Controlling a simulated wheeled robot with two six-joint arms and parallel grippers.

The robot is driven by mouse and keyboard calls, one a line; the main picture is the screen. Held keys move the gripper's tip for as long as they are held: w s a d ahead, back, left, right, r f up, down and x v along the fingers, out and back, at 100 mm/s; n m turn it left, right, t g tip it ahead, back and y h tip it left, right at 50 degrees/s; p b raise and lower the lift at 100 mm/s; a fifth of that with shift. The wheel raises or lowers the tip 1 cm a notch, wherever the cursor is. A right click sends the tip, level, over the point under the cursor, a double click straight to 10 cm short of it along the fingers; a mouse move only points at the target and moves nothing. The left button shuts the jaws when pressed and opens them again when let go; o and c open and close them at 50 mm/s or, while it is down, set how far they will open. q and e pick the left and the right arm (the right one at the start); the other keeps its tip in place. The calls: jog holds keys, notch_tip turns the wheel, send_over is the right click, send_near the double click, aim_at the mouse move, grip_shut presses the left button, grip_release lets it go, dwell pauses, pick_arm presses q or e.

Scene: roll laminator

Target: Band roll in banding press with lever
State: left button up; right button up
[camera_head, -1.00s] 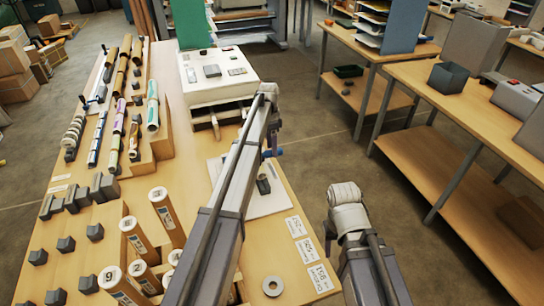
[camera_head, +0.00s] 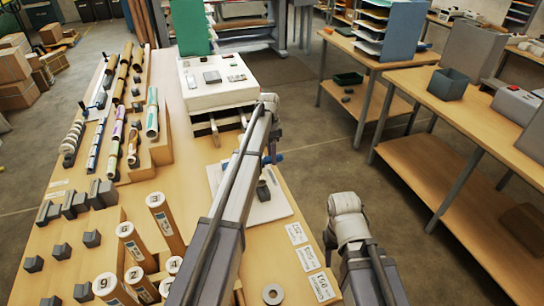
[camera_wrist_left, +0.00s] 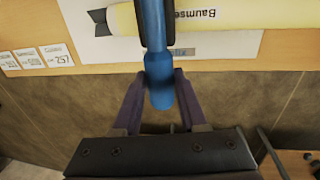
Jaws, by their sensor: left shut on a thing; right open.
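In the left wrist view my left gripper (camera_wrist_left: 153,95) is shut on the blue lever handle (camera_wrist_left: 157,45), with a finger on each side of it. A pale yellow roll (camera_wrist_left: 222,15) with dark print lies behind the handle, over a white plate (camera_wrist_left: 215,46). In the head view the banding press stands on its white base plate (camera_head: 276,208) near the table's right edge, with a dark block (camera_head: 263,191) on it. My left arm covers much of the press and hides the left fingertips. My right arm shows at the lower right, but its gripper is not visible.
A white machine (camera_head: 217,82) stands behind the press. Several rolls lie in racks at the left, and numbered tubes (camera_head: 132,240) stand at the front. A grey ring (camera_head: 272,294) and label cards (camera_head: 309,259) lie near the front edge. Open floor separates the tables.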

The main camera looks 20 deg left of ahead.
pick_arm(q)
grip_shut()
dwell(0.6)
